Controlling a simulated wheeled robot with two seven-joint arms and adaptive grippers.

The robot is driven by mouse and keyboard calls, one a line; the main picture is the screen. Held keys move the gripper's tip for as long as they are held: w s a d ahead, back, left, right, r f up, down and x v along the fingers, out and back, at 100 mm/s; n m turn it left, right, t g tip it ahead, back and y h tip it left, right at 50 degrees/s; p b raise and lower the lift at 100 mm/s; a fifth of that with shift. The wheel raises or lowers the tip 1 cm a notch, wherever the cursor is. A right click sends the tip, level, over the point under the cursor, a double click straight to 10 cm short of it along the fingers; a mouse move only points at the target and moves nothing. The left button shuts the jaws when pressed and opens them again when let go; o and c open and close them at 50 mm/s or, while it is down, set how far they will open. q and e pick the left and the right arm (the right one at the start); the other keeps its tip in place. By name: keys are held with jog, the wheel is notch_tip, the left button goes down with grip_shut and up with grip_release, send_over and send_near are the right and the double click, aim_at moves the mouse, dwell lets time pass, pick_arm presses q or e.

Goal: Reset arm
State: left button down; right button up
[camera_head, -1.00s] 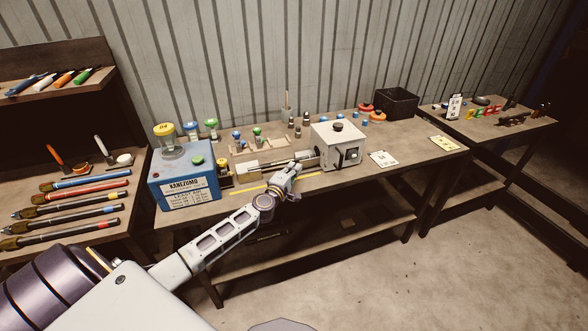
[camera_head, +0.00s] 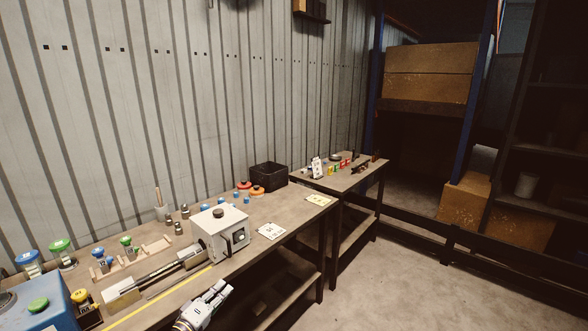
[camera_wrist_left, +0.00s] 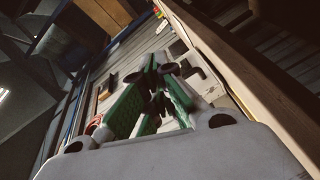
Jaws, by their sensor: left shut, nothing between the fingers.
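My left gripper (camera_head: 214,294) is at the bottom of the head view, in front of the workbench's front edge and below the white crimper box. It is shut and empty. In the left wrist view its green-padded fingers (camera_wrist_left: 158,97) are closed together with nothing between them. The white crimper box (camera_head: 222,231) stands on the workbench (camera_head: 290,212) with a metal shaft running out to its left. The blue machine (camera_head: 45,312) is cut off at the lower left corner. My right gripper is not in view.
A black bin (camera_head: 268,177) stands at the back of the bench. Colored knobbed pieces (camera_head: 127,243) sit at the left. A second table (camera_head: 350,178) holds small items. Shelving with cardboard boxes (camera_head: 430,72) stands at the right. The floor (camera_head: 390,275) at right is clear.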

pick_arm(q)
jog(key=s+d+f+m+g+h, duration=0.1)
jog(key=s+d+f+m+g, duration=0.2)
jog(key=s+d+m+g, duration=0.25)
jog(key=s+d+f+m+g+h, duration=0.1)
jog(key=s+d+f+m+g, duration=0.2)
jog(key=s+d, duration=0.45)
jog(key=s+a+f+m+g+y, duration=0.1)
jog(key=s+a+g+y, duration=0.1)
jog(key=s+a+y, duration=0.5)
jog(key=s+a+f+m+g+y, duration=0.1)
jog(key=s+a+m+g, duration=0.1)
jog(key=s+a, duration=0.6)
jog(key=s+d+f+g, duration=0.1)
jog(key=s+f, duration=0.2)
jog(key=f, duration=1.4)
jog(key=s+d+f+g, duration=0.1)
jog(key=s+f, duration=0.1)
jog(key=f, duration=1.4)
jog(key=s+a+f, duration=0.2)
jog(key=s+f, duration=0.8)
jog(key=s, duration=0.1)
jog(key=s+a+f, duration=0.2)
jog(key=s+f, duration=0.8)
jog(key=s, duration=0.1)
jog(key=shift+s+g+y, duration=0.15)
jog(key=shift+g+y, duration=0.2)
jog(key=shift+y, duration=0.05)
jog(key=shift+a+f, duration=0.1)
